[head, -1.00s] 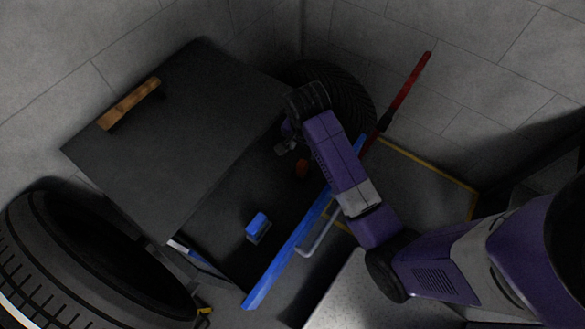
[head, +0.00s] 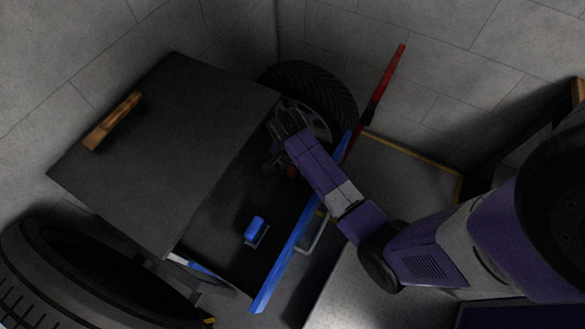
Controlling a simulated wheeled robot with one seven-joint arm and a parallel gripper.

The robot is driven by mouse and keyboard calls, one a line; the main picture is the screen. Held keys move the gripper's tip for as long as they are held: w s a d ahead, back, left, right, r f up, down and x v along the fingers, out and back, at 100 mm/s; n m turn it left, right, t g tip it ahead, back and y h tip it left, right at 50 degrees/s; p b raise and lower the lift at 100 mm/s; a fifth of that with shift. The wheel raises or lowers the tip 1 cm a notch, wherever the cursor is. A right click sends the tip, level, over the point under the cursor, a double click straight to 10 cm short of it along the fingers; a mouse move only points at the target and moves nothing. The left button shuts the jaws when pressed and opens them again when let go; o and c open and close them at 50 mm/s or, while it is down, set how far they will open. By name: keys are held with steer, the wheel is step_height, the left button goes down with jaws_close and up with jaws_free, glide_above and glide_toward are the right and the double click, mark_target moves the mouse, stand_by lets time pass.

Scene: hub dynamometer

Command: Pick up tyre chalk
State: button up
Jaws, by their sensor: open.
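A blue block with a grey base (head: 256,229) lies nearer; I cannot tell for sure which is the chalk.
The dark cabinet top (head: 165,150) bears a wooden-handled tool (head: 113,122). A wheel (head: 318,95) stands behind my wrist at the wall. A large tyre (head: 70,270) is at the lower left. A red bar (head: 383,85) rises beyond the drawer's blue edge.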

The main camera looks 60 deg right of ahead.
jaws_close()
steer(key=shift+r, duration=0.15)
